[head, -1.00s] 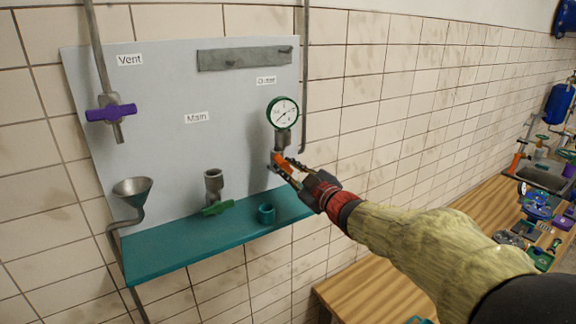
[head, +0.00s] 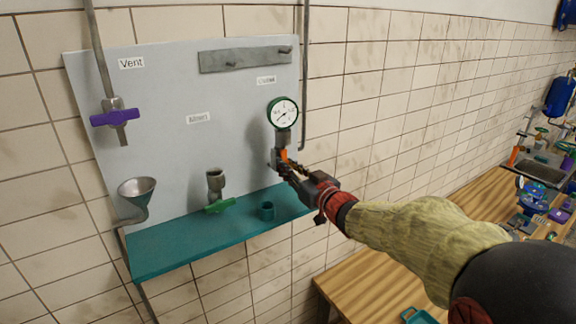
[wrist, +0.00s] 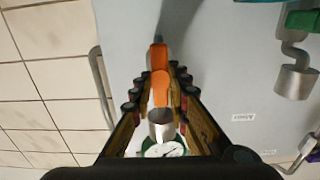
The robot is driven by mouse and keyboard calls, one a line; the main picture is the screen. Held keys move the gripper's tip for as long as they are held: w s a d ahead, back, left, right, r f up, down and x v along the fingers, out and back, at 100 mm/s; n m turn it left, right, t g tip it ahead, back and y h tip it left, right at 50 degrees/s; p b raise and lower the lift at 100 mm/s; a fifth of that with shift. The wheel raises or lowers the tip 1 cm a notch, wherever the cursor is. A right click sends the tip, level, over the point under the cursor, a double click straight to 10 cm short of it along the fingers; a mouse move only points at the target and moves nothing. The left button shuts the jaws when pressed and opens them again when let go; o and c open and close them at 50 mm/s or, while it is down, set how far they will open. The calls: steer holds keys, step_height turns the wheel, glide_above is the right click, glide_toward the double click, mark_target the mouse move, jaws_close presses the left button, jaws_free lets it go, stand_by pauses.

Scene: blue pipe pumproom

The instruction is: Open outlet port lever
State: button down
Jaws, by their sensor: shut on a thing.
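The orange outlet lever (head: 283,155) is on the metal pipe under the round green-rimmed gauge (head: 283,112), beneath the "Outlet" label (head: 266,81). In the wrist view the lever (wrist: 159,58) runs lengthwise between the two dark, ribbed fingers of my gripper (wrist: 157,82). My gripper also shows in the head view (head: 286,170), reaching in from the right, shut on the lever. The fingers hide part of the lever and valve in the head view. The gauge (wrist: 165,150) shows at the bottom of the wrist view, partly covered by my gripper.
On the grey panel (head: 165,140) are a purple vent handle (head: 115,118), a green main handle (head: 220,206) and a funnel (head: 137,190). A wooden bench (head: 375,275) stands at right.

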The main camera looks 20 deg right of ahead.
steer(key=shift+f, duration=0.15)
steer(key=c, duration=1.7)
jaws_free()
steer(key=shift+s, duration=0.1)
steer(key=v, duration=1.1)
steer(key=shift+s+d, duration=0.15)
steer(key=shift+s, duration=0.2)
